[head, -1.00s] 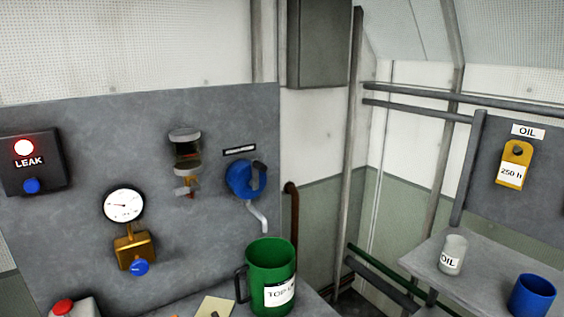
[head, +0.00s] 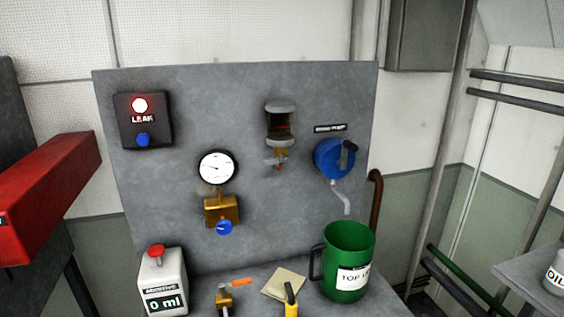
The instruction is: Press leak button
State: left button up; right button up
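The leak box (head: 144,121) is a dark box at the upper left of the grey panel in the head view. It carries a lit red lamp (head: 140,105), a "LEAK" label below it, and a blue button (head: 143,140) near its lower edge. Nothing covers the button. Neither of my grippers shows in the head view.
A red beam-like block (head: 45,195) juts in at the left. A gauge (head: 216,168) over a brass valve (head: 222,211), a glass bowl (head: 280,125) and a blue pump (head: 334,159) are on the panel. An additive container (head: 163,282) and a green jug (head: 347,262) stand below.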

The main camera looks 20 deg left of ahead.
aim_at(143, 139)
jog(key=u, duration=1.35)
